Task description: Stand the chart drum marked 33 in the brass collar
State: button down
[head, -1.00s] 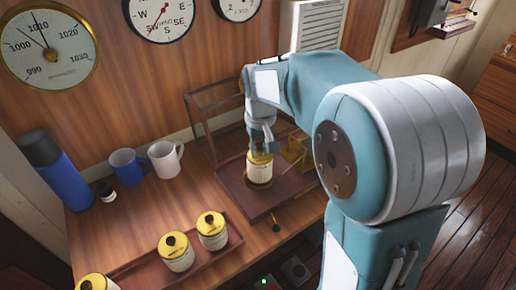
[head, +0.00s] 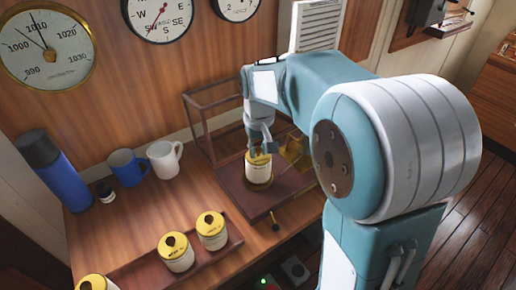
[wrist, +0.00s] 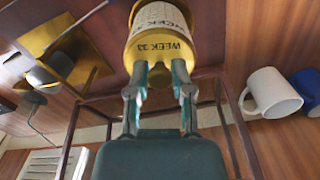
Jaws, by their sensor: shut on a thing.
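In the wrist view the lettering WEEK 33 shows on the drum's yellow end (wrist: 158,49). My gripper (head: 262,149) is above it, and in the wrist view my gripper (wrist: 160,75) is shut on that end. A brass rim, which looks like the collar (head: 258,184), shows around the drum's foot. I cannot tell whether the drum rests fully down in it.
Several other drums stand in a tray (head: 204,262) at front left. A white mug (head: 163,158), blue mug (head: 126,168) and blue flask (head: 58,175) stand left.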

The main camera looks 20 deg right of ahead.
jog(key=shift+f, duration=0.45)
jog(key=c, duration=0.8)
grip_release()
jog(key=shift+r, duration=5.5)
jog(key=shift+s, duration=0.1)
jog(key=s+f+t, duration=0.3)
jog(key=s+t, duration=0.2)
jog(key=s, duration=1.5)
jog(key=shift+s+a+f+m+t, duration=0.15)
jog(key=shift+s+f+m+t, duration=0.05)
jog(key=shift+s+m+t, duration=0.1)
